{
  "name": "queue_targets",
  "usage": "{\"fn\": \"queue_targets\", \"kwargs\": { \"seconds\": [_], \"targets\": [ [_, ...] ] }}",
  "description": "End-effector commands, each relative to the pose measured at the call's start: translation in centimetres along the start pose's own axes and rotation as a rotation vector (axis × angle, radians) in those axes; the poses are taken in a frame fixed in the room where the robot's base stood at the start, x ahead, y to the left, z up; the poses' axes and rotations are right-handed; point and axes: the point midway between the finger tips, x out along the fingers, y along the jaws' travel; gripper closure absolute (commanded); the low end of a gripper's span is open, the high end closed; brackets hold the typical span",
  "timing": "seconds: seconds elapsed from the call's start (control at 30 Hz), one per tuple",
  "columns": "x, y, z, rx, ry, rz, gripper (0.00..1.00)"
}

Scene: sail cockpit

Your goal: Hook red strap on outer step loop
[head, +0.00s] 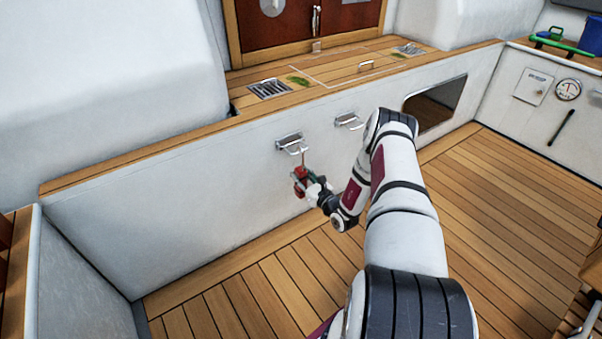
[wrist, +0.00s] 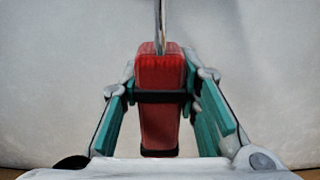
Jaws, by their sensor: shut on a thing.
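The red strap (head: 300,176) is a compact upright red bundle with a dark band around it, seen close in the wrist view (wrist: 160,70). A thin metal hook stem (wrist: 160,25) rises from its top and runs out of the wrist view. My gripper (head: 306,181) is shut on the strap, with a teal finger on each side. One metal step loop (head: 291,144) is on the white wall directly above the strap. A second step loop (head: 348,121) is to its right. The hook's tip meets the left loop in the head view; I cannot tell whether it is around the bar.
The white wall (head: 190,190) stands close behind the strap. A wooden ledge (head: 330,75) with drain grates runs above it. The slatted wooden floor (head: 500,200) is clear. A dark recess (head: 436,104) opens in the wall at right.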

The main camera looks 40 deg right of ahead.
Motion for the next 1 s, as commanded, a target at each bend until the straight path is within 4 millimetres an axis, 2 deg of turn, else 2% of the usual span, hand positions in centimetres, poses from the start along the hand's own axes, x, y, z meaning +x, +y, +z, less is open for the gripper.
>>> {"fn": "queue_targets", "kwargs": {
  "seconds": [0.4, 0.43, 0.5, 0.53, 0.87, 1.0],
  "targets": [
    [0.0, 0.0, -0.2, -0.001, -0.002, 0.000, 1.00],
    [0.0, 0.0, -0.2, -0.001, -0.002, 0.000, 0.66],
    [0.0, 0.0, -0.2, -0.001, -0.002, 0.000, 0.51],
    [0.0, 0.0, -0.2, -0.001, -0.002, 0.000, 0.47],
    [-0.2, 0.0, -0.3, 0.000, 0.001, -0.001, 0.47],
    [-1.5, -0.1, -0.4, 0.001, 0.002, -0.003, 0.47]
  ]
}}
